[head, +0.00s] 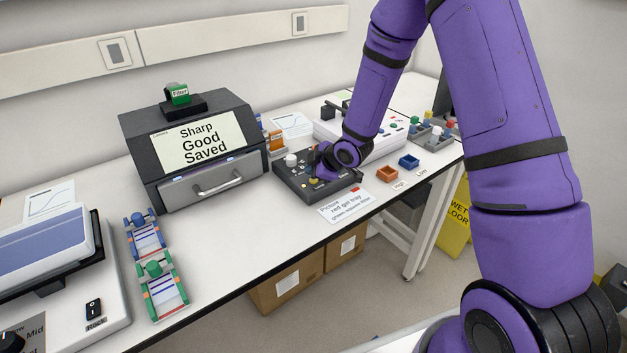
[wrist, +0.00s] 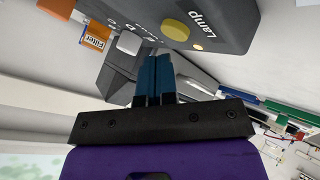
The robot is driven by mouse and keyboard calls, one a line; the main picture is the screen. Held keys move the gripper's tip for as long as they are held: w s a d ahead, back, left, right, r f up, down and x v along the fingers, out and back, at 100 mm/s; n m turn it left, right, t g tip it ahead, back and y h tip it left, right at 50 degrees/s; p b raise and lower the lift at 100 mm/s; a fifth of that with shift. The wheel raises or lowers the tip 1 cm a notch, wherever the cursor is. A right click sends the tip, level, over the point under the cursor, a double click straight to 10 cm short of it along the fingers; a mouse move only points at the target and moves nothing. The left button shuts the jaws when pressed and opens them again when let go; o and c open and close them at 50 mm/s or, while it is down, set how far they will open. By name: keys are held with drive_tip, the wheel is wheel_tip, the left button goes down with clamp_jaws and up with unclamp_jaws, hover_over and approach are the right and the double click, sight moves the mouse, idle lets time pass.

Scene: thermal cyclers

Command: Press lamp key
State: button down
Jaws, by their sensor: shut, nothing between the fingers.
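The lamp key is a round yellow button (wrist: 176,28) beside the word "Lamp" on a dark grey control box (wrist: 225,18) in the wrist view. In the head view the control box (head: 285,183) sits on the bench, partly covered by my arm's end. My gripper (wrist: 155,68) is shut and empty, its blue fingertips pointing at the box. In the wrist picture the tips lie below the yellow key, near a pale grey key (wrist: 130,42). The tips appear apart from the yellow key. The fingertips are not clear in the head view.
A dark imager (head: 195,150) stands left of the box, its screen reading "Sharp Good Saved", a green filter block (head: 179,94) on top. An orange filter block (wrist: 97,33) is near the box. A card (head: 346,205) and small trays (head: 387,172) lie in front and right.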

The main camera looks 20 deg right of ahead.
sight(313, 181)
drive_tip(key=shift+f, duration=0.15)
drive_tip(key=shift+f, duration=0.3)
drive_tip(key=shift+f, duration=0.3)
idle(0.8)
drive_tip(key=shift+r, duration=0.75)
drive_tip(key=shift+r, duration=2.5)
